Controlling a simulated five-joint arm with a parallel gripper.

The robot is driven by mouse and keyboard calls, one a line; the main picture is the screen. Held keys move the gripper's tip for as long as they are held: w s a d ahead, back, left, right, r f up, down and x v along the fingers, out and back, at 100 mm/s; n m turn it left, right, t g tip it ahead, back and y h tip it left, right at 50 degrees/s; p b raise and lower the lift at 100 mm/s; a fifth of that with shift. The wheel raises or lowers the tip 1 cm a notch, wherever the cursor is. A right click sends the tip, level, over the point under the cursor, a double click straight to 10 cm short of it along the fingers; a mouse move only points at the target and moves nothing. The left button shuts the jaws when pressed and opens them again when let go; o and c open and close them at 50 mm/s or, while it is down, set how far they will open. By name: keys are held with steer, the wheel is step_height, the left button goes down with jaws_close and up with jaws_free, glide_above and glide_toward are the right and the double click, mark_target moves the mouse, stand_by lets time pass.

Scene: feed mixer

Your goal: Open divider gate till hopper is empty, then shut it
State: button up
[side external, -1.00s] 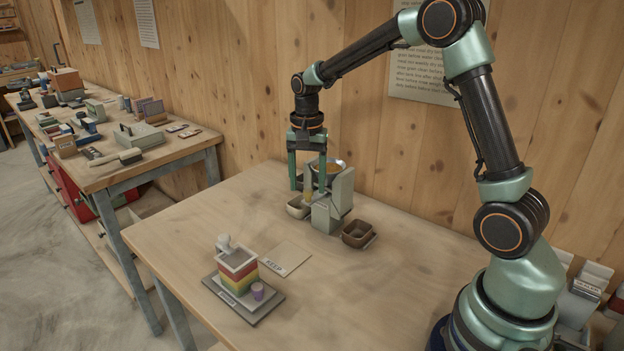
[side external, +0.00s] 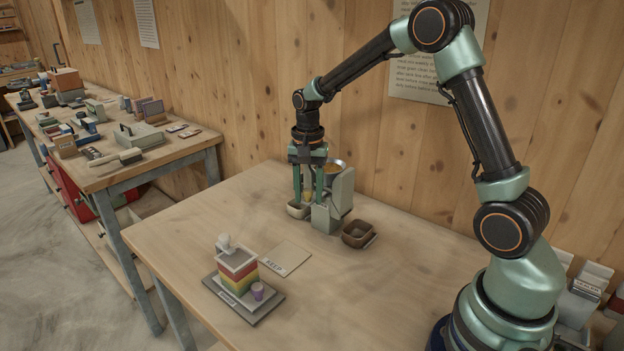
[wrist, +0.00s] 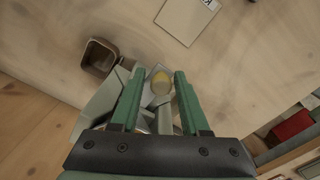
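The feed mixer (side external: 340,195) is a grey upright housing on the table, with a round metal hopper (side external: 335,164) behind its top. Tan material shows in the hopper; how much is unclear. A pale cup (side external: 297,210) stands at its left and a brown cup (side external: 358,234) at its right. My gripper (side external: 308,199) points down at the mixer's left side. In the wrist view a rounded yellow part (wrist: 161,82) lies between the green fingertips, with visible gaps beside it. I cannot tell whether it is the gate's handle. The fingers partly hide the mixer.
A striped block model (side external: 239,272) on a grey base stands at the front left. A wooden wall (side external: 250,90) rises close behind. The table's middle right is clear.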

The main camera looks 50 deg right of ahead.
steer(key=shift+w+a+r, duration=0.1)
steer(key=shift+a, duration=0.05)
steer(key=shift+w+a, duration=0.1)
steer(key=shift+a, duration=1)
steer(key=shift+d+r, duration=0.1)
steer(key=shift+d, duration=0.1)
stand_by(2.9)
steer(key=shift+d, duration=1.2)
steer(key=o, duration=0.8)
steer(key=shift+c, duration=0.2)
steer(key=shift+o, duration=0.3)
